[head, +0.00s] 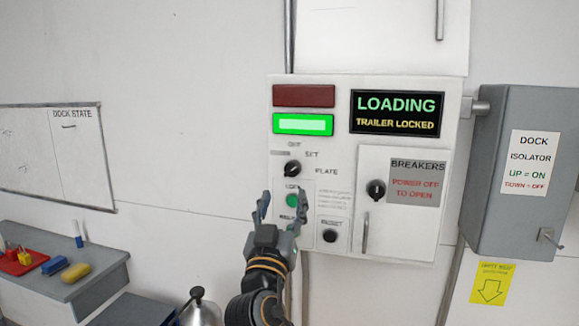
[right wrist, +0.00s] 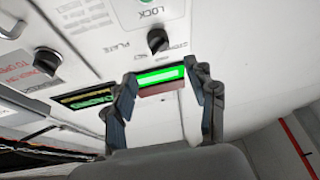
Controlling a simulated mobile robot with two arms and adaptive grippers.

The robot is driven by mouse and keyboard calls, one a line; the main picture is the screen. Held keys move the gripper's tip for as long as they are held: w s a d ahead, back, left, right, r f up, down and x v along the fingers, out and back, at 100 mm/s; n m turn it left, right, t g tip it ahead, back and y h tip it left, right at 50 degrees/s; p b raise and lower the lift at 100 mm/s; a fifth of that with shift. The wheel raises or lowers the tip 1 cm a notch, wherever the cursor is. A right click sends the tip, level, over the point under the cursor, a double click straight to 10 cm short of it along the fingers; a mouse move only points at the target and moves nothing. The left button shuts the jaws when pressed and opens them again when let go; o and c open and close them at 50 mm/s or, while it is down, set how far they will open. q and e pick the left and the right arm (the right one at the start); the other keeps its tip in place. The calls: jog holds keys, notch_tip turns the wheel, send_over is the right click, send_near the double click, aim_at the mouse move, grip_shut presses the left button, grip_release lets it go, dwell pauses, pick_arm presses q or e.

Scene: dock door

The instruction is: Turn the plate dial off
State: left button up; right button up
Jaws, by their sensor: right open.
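The plate dial (head: 292,168) is a black knob on the white control panel (head: 340,105), with small labels that read like OFF, SET and PLATE around it. I cannot tell for sure which label its pointer faces. In the right wrist view the dial (right wrist: 157,40) shows upside down, beyond the fingertips. My right gripper (head: 281,208) is open and empty, in front of the panel just below the dial and apart from it. Its two spread fingers also show in the right wrist view (right wrist: 162,78). My left gripper is in neither view.
A green LOCK button (head: 292,200) sits under the dial, partly between my fingers. A black RESET knob (head: 330,236), breaker knob (head: 376,190) and door handle (head: 365,232) are nearby. The green lamp (head: 303,124) is lit; the display (head: 398,112) reads LOADING, TRAILER LOCKED. A grey isolator box (head: 500,190) stands right.

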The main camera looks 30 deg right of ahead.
aim_at(291, 173)
jog(key=p+x, duration=0.1)
jog(key=x, duration=0.3)
jog(key=shift+w+d+p, duration=0.25)
jog(key=shift+d+p, duration=0.05)
jog(key=shift+d, duration=0.05)
jog(key=p+x, duration=0.1)
jog(key=x, duration=0.2)
jog(key=shift+w+d+p, duration=0.15)
jog(key=shift+w+p, duration=0.1)
jog(key=shift+p, duration=0.1)
jog(key=shift+w+d, duration=0.15)
jog(key=shift+c, duration=0.2)
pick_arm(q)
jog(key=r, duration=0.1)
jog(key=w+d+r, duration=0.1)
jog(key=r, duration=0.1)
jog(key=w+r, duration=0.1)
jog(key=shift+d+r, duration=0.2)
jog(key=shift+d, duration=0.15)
pick_arm(e)
jog(key=c, duration=1.1)
